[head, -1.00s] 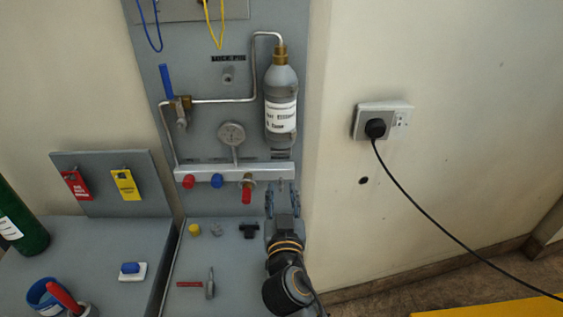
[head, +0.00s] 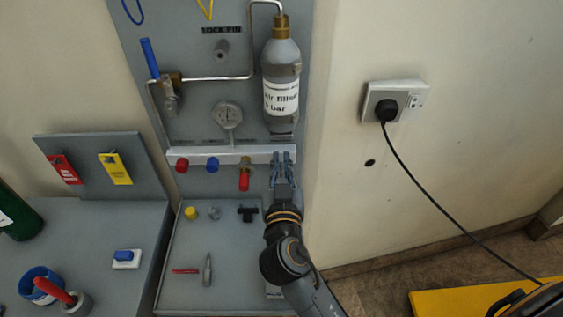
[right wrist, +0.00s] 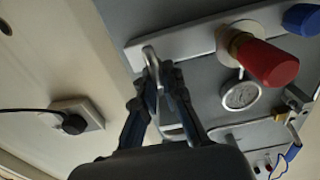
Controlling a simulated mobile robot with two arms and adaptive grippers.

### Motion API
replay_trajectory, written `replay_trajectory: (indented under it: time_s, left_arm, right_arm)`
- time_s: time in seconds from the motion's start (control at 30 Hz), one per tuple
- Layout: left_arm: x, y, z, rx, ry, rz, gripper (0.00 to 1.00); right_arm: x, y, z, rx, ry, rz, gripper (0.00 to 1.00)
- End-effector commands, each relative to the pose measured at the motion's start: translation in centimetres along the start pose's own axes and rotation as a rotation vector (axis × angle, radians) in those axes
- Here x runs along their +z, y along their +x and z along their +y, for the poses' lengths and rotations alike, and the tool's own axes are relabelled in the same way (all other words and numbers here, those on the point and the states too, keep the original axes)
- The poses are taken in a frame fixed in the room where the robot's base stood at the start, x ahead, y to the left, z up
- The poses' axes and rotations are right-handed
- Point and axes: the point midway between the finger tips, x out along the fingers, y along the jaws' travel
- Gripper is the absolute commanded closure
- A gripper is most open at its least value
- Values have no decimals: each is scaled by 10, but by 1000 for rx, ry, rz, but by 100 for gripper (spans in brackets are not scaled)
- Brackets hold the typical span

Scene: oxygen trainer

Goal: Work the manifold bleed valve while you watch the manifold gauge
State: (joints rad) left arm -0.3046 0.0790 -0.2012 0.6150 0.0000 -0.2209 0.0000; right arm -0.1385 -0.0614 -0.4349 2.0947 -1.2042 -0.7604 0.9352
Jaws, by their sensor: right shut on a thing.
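The manifold (head: 197,158) is a pale horizontal bar on the grey panel. The round manifold gauge (head: 227,115) stands above it, and it also shows in the right wrist view (right wrist: 240,95); its needle is too small to read. The manifold bleed valve (right wrist: 150,55) shows as a small bent metal lever at the bar's end. My right gripper (head: 283,157) is at the bar's right end, shut on this lever. Its fingers (right wrist: 160,84) flank the lever in the right wrist view and hide part of it. My left gripper is not in view.
A red knob (head: 244,180) on a brass fitting is close left of the gripper, with blue (head: 212,165) and red (head: 181,165) ones farther left. A bottle (head: 281,80) hangs just above. Small parts, including a black tee (head: 247,213), lie on the tray (head: 235,250) below.

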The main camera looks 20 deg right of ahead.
Motion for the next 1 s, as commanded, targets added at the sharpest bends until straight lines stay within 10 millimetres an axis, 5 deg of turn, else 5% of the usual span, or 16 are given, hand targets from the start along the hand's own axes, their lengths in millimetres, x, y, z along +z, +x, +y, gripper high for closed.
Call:
replay_trajectory:
  time_s: [0.23, 0.6, 0.93, 1.0]
  left_arm:
    - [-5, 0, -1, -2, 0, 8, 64]
    - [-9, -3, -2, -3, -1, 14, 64]
    - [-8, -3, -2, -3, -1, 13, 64]
    - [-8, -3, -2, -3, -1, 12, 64]
  right_arm:
    - [0, 0, -1, 0, -39, 0, 100]
    - [0, 1, -7, 1, -387, 1, 100]
    - [0, 1, -7, 2, -409, 3, 100]
    - [0, 1, -7, 2, -409, 3, 79]
